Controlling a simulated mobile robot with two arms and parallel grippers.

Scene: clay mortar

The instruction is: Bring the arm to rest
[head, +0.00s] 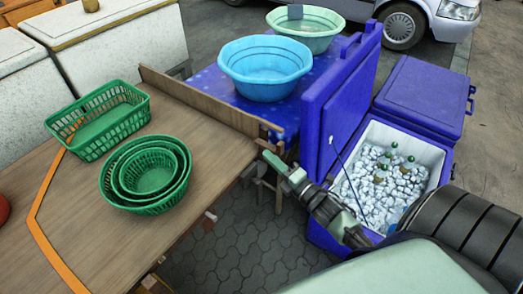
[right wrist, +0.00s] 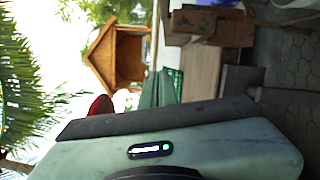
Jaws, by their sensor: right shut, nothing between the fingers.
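My right arm (head: 327,211) reaches in from the lower right of the head view. My right gripper (head: 272,160) is shut and empty. In the picture it lies between the end of the wooden table and the blue cooler, and it holds nothing. In the right wrist view, a pale green part of my own body with a dark bar fills the lower half. My left arm and left gripper do not show.
A wooden table (head: 75,205) carries a green rectangular basket (head: 105,125) and nested round green baskets (head: 178,195). A blue basin (head: 262,92) and a pale green basin (head: 318,42) stand behind. A blue cooler (head: 448,178) holds ice and bottles. Paving (head: 245,240) is open below.

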